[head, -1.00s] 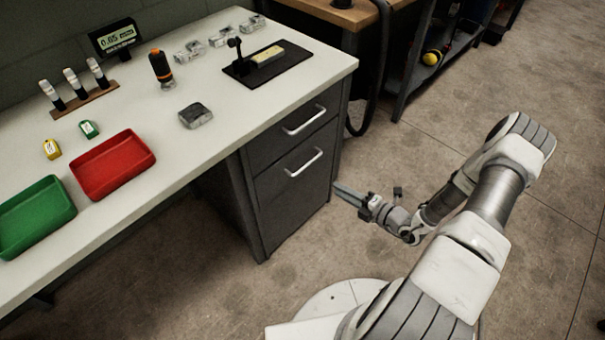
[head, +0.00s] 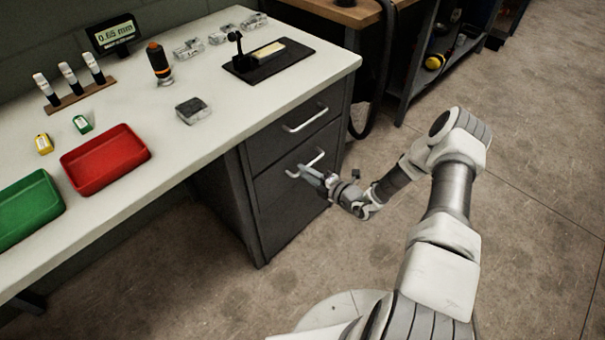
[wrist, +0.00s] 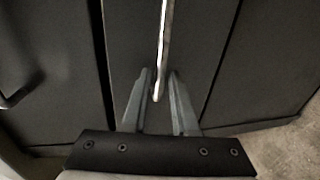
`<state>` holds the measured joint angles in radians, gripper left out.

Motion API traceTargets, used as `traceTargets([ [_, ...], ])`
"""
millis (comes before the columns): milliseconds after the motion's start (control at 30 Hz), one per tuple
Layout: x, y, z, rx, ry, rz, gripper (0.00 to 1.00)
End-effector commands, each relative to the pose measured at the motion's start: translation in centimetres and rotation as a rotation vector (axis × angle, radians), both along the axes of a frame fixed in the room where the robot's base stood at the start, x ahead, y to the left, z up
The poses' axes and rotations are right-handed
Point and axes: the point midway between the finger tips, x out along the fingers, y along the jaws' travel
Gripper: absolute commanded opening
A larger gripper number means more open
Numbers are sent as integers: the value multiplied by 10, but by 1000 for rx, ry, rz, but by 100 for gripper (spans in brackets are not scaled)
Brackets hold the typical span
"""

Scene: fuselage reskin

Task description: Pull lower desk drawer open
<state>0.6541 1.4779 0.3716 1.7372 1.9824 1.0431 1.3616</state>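The lower desk drawer (head: 283,205) is a dark grey front under the white desk top, and it looks closed. Its silver bar handle (head: 319,158) also shows in the wrist view (wrist: 163,40), running down between my fingertips. Small gaps seem to show beside the bar; contact is not clear.
The upper drawer handle (head: 305,119) is just above, and it shows at the left in the wrist view (wrist: 14,98). Red tray (head: 105,160) and green tray (head: 28,210) sit on the desk. Floor (head: 235,300) in front of the drawers is clear.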

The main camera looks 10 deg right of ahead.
Motion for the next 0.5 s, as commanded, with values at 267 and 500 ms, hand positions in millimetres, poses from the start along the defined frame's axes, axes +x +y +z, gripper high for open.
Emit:
traceTargets([
  [267, 13, 9, -4, -1, 0, 0, 27],
  [500, 13, 9, -3, -1, 1, 0, 22],
])
